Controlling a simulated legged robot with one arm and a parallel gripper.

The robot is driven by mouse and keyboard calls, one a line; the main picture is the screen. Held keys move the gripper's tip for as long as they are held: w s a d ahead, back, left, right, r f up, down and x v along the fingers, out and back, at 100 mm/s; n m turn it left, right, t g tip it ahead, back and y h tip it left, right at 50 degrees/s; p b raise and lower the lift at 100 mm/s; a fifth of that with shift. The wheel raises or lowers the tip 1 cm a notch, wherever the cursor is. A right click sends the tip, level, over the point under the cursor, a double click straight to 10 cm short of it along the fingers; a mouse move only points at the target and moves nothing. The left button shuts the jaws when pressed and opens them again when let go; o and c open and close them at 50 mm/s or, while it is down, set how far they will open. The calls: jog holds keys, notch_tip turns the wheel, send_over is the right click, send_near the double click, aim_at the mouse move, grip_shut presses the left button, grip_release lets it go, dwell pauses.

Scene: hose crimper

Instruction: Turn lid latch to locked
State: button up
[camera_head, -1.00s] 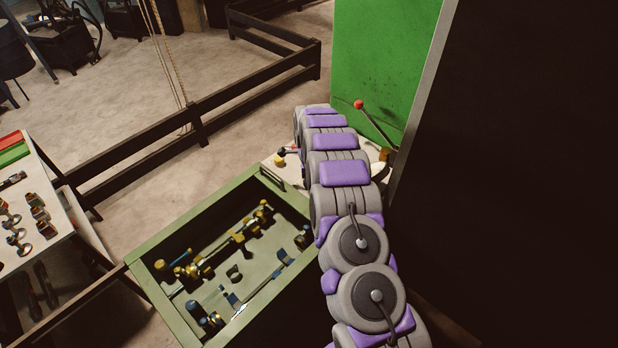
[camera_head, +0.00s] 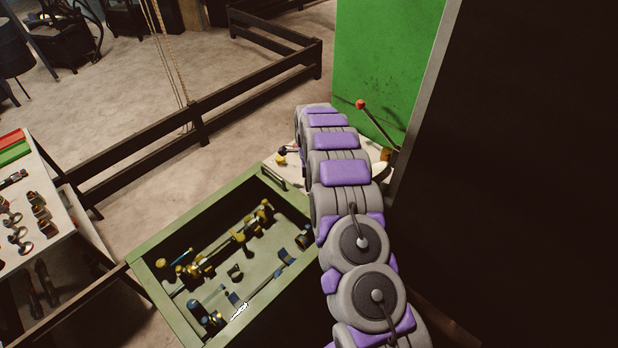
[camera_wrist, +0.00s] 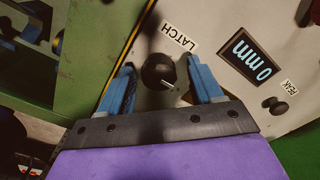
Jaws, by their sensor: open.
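In the wrist view, the round black latch knob (camera_wrist: 158,71) sits on a pale panel (camera_wrist: 215,22), beside an upside-down "LATCH" label (camera_wrist: 179,37). A light pointer line on the knob points toward the lower right of the picture. My gripper (camera_wrist: 160,64) is open, with one blue finger on each side of the knob. I cannot tell whether either finger touches it. In the head view my arm hides the gripper and the knob; a bit of the pale panel (camera_head: 270,163) shows beside the arm.
A "0 mm" display (camera_wrist: 251,57) and a small black "PEAK" knob (camera_wrist: 279,106) lie right of the latch. In the head view, a red-tipped lever (camera_head: 361,104) stands by the green machine (camera_head: 385,55). An open green bin (camera_head: 155,246) of parts lies left of my arm.

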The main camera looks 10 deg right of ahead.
notch_tip(320, 180, up, 17)
jog(key=shift+r+p, duration=0.15)
jog(key=shift+p, duration=0.15)
jog(key=shift+a, duration=0.1)
dwell(0.5)
jog(key=s+a+r+n+b, duration=0.1)
jog(key=s+r+n, duration=0.25)
jog(key=s, duration=0.45)
jog(key=s+r+n+b, duration=0.2)
jog(key=s+r+n, duration=0.15)
jog(key=s, duration=0.45)
jog(key=s+a+r+n+b, duration=0.1)
jog(key=s+r+n, duration=0.25)
jog(key=s, duration=0.55)
jog(key=s+f+n+b, duration=0.1)
jog(key=s+f+n, duration=0.1)
jog(key=s, duration=0.7)
jog(key=s+d+f+n+g+b, duration=0.1)
jog(key=s+n, duration=0.3)
jog(key=s, duration=0.5)
jog(key=s+d+f+n+b, duration=0.1)
jog(key=s+f+n, duration=0.1)
jog(key=s, duration=0.7)
jog(key=shift+s+f+n+g, duration=0.3)
jog(key=shift+s+n+g, duration=0.1)
jog(key=shift+n, duration=0.35)
